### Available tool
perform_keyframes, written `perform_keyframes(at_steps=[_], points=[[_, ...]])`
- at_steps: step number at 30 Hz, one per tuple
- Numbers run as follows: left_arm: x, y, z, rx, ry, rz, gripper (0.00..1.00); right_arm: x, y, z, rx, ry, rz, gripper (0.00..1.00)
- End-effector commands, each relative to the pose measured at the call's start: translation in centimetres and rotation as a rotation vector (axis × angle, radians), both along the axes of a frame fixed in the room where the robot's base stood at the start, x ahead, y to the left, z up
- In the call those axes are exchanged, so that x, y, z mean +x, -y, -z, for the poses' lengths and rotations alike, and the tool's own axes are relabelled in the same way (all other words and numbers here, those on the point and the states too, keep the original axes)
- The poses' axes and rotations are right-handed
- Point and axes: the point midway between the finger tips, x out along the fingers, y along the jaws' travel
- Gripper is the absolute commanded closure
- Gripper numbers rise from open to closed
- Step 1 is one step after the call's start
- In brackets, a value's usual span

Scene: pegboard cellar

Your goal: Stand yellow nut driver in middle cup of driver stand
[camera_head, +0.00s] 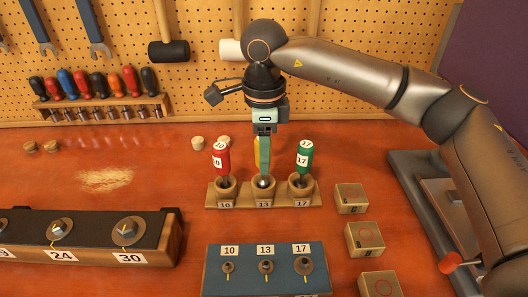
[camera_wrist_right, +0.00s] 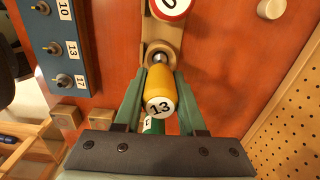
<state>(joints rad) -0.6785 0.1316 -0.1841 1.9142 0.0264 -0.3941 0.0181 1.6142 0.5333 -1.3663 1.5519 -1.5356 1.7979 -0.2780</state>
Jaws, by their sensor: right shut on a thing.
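The yellow nut driver (camera_head: 257,150) is upright above the middle cup (camera_head: 264,185), labelled 13, of the wooden driver stand (camera_head: 244,200). My right gripper (camera_head: 264,160) is shut on its handle and hides most of it in the head view. In the right wrist view the yellow nut driver (camera_wrist_right: 160,90), with 13 on its cap, sits between the fingers of my right gripper (camera_wrist_right: 159,88). Its metal end is at the cup mouth; how deep it sits is hard to tell. My left gripper is not in view.
A red driver (camera_head: 221,160) stands in the left cup and a green driver (camera_head: 304,155) in the right cup, both close to my fingers. A blue board (camera_head: 235,285) with bolts lies in front. Small wooden blocks (camera_head: 351,197) stand to the right.

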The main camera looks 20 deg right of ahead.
Motion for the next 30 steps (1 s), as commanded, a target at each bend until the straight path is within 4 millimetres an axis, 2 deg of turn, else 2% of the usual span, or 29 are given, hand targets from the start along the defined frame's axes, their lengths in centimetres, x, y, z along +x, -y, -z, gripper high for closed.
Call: perform_keyframes(at_steps=[8,17,18,26,30], points=[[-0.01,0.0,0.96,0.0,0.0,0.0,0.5,0.01,0.0,1.22,0.001,0.0,0.0,1.0],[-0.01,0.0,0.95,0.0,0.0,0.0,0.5,0.0,0.0,1.26,0.001,0.0,0.0,1.0],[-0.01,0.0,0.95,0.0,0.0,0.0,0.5,0.0,0.0,1.25,0.001,0.0,0.0,0.57],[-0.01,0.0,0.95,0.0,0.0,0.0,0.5,0.0,0.0,1.26,0.0,0.0,0.0,0.28],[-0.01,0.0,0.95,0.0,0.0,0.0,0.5,0.0,0.0,1.27,0.0,0.0,0.0,0.25]])
